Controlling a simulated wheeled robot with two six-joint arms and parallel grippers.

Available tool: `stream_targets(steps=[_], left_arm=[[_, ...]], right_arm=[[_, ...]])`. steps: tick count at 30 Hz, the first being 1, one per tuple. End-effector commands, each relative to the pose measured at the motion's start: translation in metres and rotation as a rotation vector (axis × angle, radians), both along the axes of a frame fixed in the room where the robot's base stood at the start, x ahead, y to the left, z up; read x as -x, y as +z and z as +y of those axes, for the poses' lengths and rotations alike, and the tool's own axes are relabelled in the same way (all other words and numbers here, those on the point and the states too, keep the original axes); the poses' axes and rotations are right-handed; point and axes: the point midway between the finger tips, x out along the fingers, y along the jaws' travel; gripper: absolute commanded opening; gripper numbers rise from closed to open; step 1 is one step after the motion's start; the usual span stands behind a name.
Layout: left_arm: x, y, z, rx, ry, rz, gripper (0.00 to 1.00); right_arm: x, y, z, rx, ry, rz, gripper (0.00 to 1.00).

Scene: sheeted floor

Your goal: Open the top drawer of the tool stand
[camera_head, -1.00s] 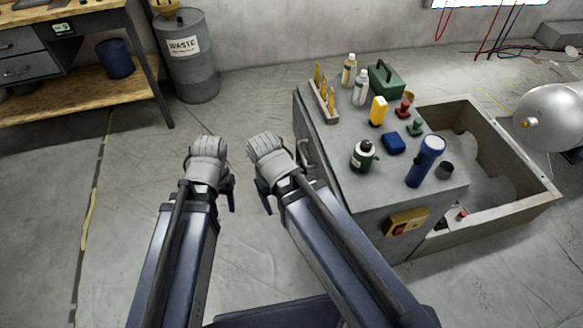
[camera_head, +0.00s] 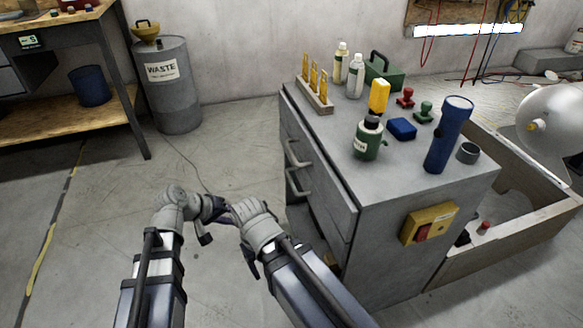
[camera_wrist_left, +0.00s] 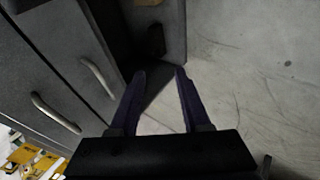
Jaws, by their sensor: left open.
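The grey tool stand (camera_head: 400,188) is at the right, with its drawer fronts facing left. The top drawer's handle (camera_head: 298,153) sits above a second handle (camera_head: 297,184); both drawers look shut. In the left wrist view the top drawer's handle (camera_wrist_left: 55,115) is at the lower left and the second handle (camera_wrist_left: 97,77) is nearer the fingers. My left gripper (camera_head: 212,222) is open and empty, apart from both handles; its two fingers show in the left wrist view (camera_wrist_left: 160,75). My right gripper (camera_head: 246,250) is left of the stand, its fingers partly hidden by its wrist.
Bottles, a blue flashlight (camera_head: 449,135), a green toolbox (camera_head: 383,71) and small parts stand on the stand's top. A yellow switch box (camera_head: 429,224) is on its near side. A crate (camera_head: 537,232) is at the right, a waste drum (camera_head: 168,85) behind. Floor at left is clear.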

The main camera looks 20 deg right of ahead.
Motion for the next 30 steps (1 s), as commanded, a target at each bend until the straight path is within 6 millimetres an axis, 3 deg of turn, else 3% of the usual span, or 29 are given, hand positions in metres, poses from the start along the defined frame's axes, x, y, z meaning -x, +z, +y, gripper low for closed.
stream_targets(steps=[3,6,12,16,23,30], left_arm=[[-0.026,0.035,-0.050,0.234,0.037,-0.035,0.47],[-0.042,0.068,-0.081,0.416,0.077,-0.047,0.47],[-0.061,0.113,-0.113,0.656,0.142,-0.039,0.47],[-0.066,0.124,-0.119,0.716,0.161,-0.033,0.47],[-0.069,0.124,-0.125,0.725,0.162,-0.031,0.47],[-0.085,0.117,-0.157,0.725,0.161,-0.030,0.47]], right_arm=[[0.000,-0.002,0.000,0.000,0.000,0.000,0.70],[0.000,-0.001,0.000,0.000,0.000,0.000,0.70],[0.000,-0.001,0.000,0.000,0.000,0.000,0.70],[0.000,-0.001,0.000,0.000,0.000,0.000,0.70],[0.000,-0.003,0.000,0.000,0.000,0.000,0.70],[0.000,-0.010,0.000,0.000,-0.002,0.000,0.70]])
